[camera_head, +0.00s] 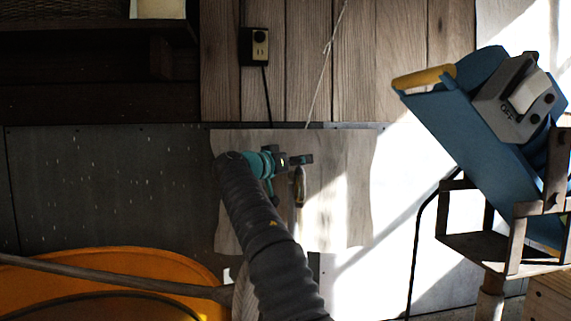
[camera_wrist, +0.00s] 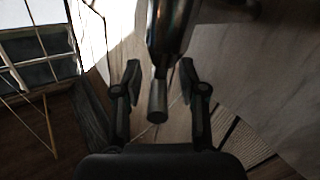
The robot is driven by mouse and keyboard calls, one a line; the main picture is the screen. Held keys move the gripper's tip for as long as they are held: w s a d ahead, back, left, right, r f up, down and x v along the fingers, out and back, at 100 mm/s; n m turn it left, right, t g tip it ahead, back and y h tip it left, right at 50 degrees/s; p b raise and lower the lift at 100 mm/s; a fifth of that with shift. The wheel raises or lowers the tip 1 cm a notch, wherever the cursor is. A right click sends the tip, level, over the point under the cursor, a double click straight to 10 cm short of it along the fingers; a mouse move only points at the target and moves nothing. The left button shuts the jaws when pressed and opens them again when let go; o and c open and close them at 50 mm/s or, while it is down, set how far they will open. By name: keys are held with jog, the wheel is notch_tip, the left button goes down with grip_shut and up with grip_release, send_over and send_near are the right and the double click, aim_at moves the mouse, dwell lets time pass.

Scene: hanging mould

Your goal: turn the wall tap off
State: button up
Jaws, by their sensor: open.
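The wall tap (camera_head: 299,186) shows in the head view as a small brass-coloured piece in front of the pale wall panel, partly hidden by my gripper. In the wrist view, a dark shiny metal body, which looks like the tap (camera_wrist: 171,28), enters from the top. A narrow stem with a short blunt cylinder (camera_wrist: 157,103) runs down from it. My gripper (camera_wrist: 160,66) is open, with one finger on each side of this stem and a visible gap on both sides. The gripper (camera_head: 301,160) also shows at the tap in the head view. I cannot tell which way the handle points.
A blue tilted machine (camera_head: 480,130) on a wooden stand is at the right. An orange round tub (camera_head: 150,262) with a long pole across it is at the lower left. A power outlet (camera_head: 259,46) with a hanging cord is on the plank wall above the tap.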

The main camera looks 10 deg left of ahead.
jog(key=v, duration=1.1)
jog(key=shift+s+a, duration=0.2)
jog(key=shift+s, duration=0.05)
